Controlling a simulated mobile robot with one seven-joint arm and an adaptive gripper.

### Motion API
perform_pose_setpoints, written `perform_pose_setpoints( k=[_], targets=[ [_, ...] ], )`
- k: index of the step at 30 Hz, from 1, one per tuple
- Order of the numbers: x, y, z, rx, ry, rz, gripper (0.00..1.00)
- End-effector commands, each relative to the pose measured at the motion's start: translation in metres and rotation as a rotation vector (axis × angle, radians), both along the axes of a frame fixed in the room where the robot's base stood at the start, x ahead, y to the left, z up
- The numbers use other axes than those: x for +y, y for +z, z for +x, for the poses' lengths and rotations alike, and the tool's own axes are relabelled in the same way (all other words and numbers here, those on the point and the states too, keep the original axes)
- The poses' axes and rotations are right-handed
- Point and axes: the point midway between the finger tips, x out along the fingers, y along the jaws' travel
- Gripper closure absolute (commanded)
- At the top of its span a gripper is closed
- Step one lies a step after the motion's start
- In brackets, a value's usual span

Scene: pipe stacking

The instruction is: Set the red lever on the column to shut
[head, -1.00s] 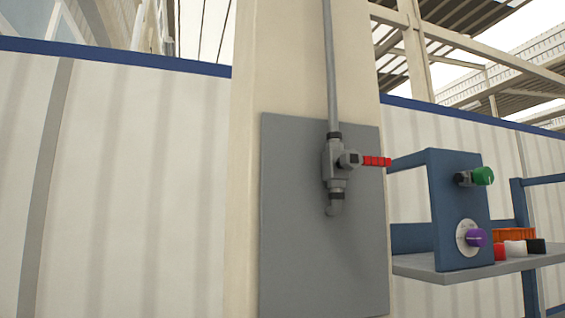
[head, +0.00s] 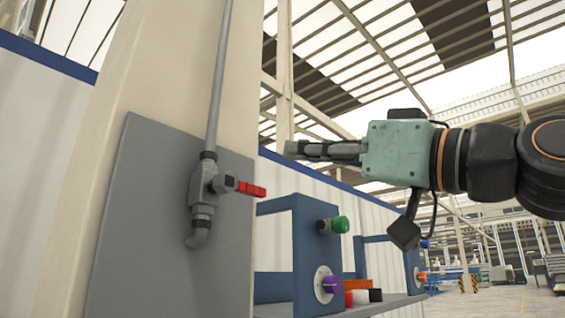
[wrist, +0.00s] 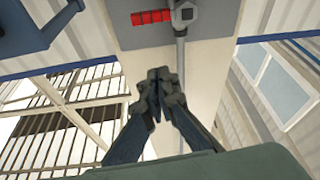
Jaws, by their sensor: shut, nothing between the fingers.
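The red lever (head: 251,189) sticks out to the right from a grey valve (head: 205,187) on a vertical pipe, in front of a grey plate on the column (head: 170,80). It lies roughly level, across the pipe. In the wrist view the red lever (wrist: 152,17) and valve (wrist: 184,13) show at the top edge, beyond the fingertips. My gripper (head: 290,149) is shut and empty. In the head view it points left, above and to the right of the lever, apart from it. In the wrist view the fingertips (wrist: 161,75) meet in front of the column.
A blue frame (head: 300,245) with a green knob (head: 340,225) and a purple knob (head: 331,285) stands right of the column. Open air lies between my gripper and the column.

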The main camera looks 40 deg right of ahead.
Motion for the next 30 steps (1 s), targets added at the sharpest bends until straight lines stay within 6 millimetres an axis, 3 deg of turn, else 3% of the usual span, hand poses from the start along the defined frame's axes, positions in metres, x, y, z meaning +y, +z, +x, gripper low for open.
perform_pose_setpoints(
  k=[11,18,30],
  targets=[
    [0.012,0.030,0.079,0.006,0.003,-0.002,1.00],
    [0.006,-0.002,0.076,0.002,0.001,0.001,1.00],
    [0.005,-0.014,0.077,0.003,0.001,-0.001,1.00]
  ],
)
